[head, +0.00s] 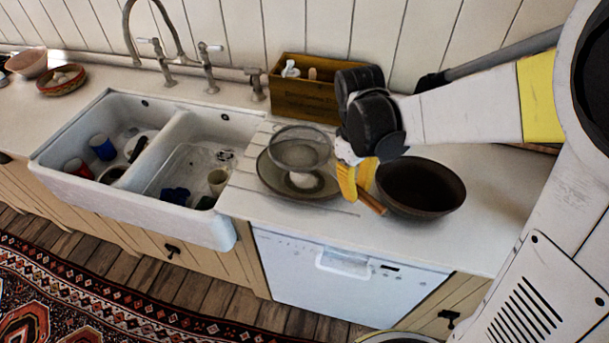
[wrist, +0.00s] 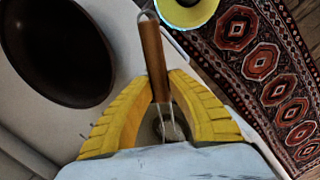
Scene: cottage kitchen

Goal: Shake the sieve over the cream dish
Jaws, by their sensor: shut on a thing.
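The sieve has a round mesh bowl (head: 300,147) and a wooden handle (head: 371,203), which also shows in the wrist view (wrist: 153,55). My gripper (head: 356,182), also in the wrist view (wrist: 165,105), has its yellow fingers shut on the sieve around the wire shank by the handle. The mesh appears above a wide, shallow greyish dish (head: 273,182) on the counter, likely the cream dish. A white mound (head: 303,181) shows in the dish's middle. The mesh covers the dish's back part in the head view. Whether the mesh holds anything is unclear.
A dark brown bowl (head: 420,188) stands close to the right of my gripper. A wooden box (head: 303,95) stands behind against the wall. A double white sink (head: 150,150) with several cups lies left of the dish. The counter's front edge runs just before the dish.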

